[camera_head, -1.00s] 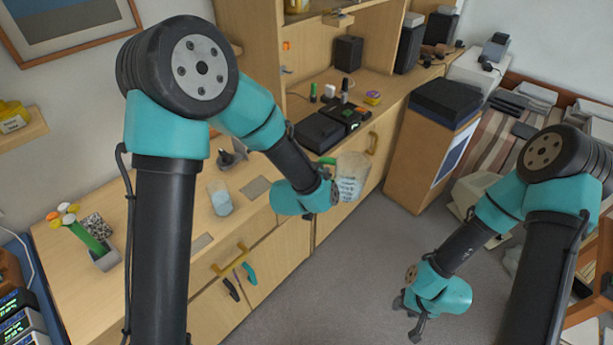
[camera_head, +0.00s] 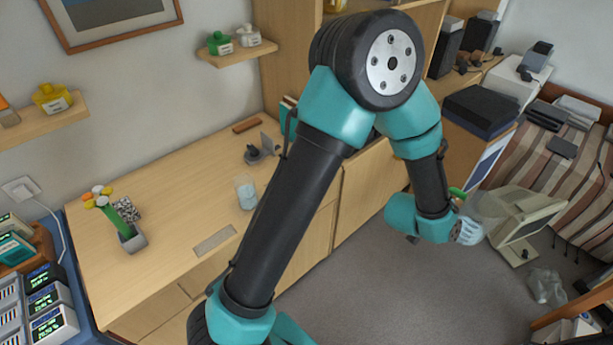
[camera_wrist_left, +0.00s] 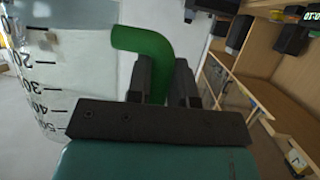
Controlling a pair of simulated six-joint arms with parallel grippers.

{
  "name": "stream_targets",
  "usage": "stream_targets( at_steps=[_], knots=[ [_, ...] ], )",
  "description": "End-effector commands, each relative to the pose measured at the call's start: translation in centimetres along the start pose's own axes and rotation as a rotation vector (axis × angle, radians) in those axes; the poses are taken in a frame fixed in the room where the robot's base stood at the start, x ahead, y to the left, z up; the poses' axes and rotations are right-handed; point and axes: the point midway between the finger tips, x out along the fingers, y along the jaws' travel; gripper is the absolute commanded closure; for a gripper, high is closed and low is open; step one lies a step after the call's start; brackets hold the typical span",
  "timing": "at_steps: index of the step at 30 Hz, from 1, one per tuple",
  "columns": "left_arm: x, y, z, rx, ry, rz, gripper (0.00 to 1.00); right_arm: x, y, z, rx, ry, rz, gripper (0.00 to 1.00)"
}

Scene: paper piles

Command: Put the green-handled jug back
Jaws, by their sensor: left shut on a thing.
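The clear graduated jug (camera_head: 474,228) with a green handle (camera_head: 457,193) is at the right in the head view, above the floor. My left gripper (camera_head: 449,205) is shut on the handle and holds the jug clear of the counter. In the left wrist view the green handle (camera_wrist_left: 150,45) sits between the two dark fingers of my left gripper (camera_wrist_left: 161,75). The jug's marked wall (camera_wrist_left: 38,85) fills the left side there. My right gripper is not in view.
A wooden counter (camera_head: 170,200) runs along the wall. It bears a clear cup (camera_head: 246,192), a flower pot (camera_head: 131,238) and a dark stand (camera_head: 258,152); its middle is mostly bare. A beige monitor (camera_head: 525,215) stands beyond the jug. My left upper arm hides part of the counter.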

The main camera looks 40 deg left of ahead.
Motion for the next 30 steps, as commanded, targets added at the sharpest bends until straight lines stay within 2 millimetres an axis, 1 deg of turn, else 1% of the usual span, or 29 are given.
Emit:
stream_targets(
  at_steps=[8, 11, 13, 14, 17, 20, 21, 23, 24, 26, 27, 29, 30],
  knots=[
    [0.0, -0.1, 0.0, -0.002, 0.001, -0.005, 1.0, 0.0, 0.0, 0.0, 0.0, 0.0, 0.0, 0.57],
    [-0.2, -1.0, 0.5, -0.014, 0.001, -0.034, 1.0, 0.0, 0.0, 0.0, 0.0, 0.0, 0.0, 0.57],
    [-0.5, -2.3, 1.1, -0.032, -0.001, -0.076, 1.0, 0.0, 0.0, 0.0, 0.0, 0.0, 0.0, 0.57],
    [-0.7, -3.1, 1.4, -0.042, 0.0, -0.102, 1.0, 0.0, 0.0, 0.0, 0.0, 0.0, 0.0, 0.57],
    [-1.8, -6.2, 3.1, -0.088, -0.003, -0.212, 1.0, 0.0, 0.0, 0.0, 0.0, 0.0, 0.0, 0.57],
    [-3.5, -10.0, 5.2, -0.145, -0.004, -0.353, 1.0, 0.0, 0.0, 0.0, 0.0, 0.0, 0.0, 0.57],
    [-4.4, -11.6, 6.1, -0.171, -0.004, -0.416, 1.0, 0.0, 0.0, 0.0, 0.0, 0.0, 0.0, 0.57],
    [-5.9, -13.9, 7.5, -0.21, -0.004, -0.511, 1.0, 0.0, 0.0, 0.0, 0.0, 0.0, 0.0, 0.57],
    [-7.0, -15.4, 8.4, -0.236, -0.003, -0.574, 1.0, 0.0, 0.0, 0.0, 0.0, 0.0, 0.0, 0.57],
    [-8.8, -17.5, 9.8, -0.275, -0.003, -0.67, 1.0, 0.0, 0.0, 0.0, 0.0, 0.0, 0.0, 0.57],
    [-10.0, -18.8, 10.8, -0.301, -0.002, -0.733, 1.0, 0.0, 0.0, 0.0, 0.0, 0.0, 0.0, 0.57],
    [-12.1, -20.6, 12.2, -0.341, -0.003, -0.828, 1.0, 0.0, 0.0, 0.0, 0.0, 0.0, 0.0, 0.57],
    [-13.6, -21.7, 13.1, -0.366, -0.003, -0.891, 1.0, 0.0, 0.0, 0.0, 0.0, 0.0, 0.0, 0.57]
  ],
)
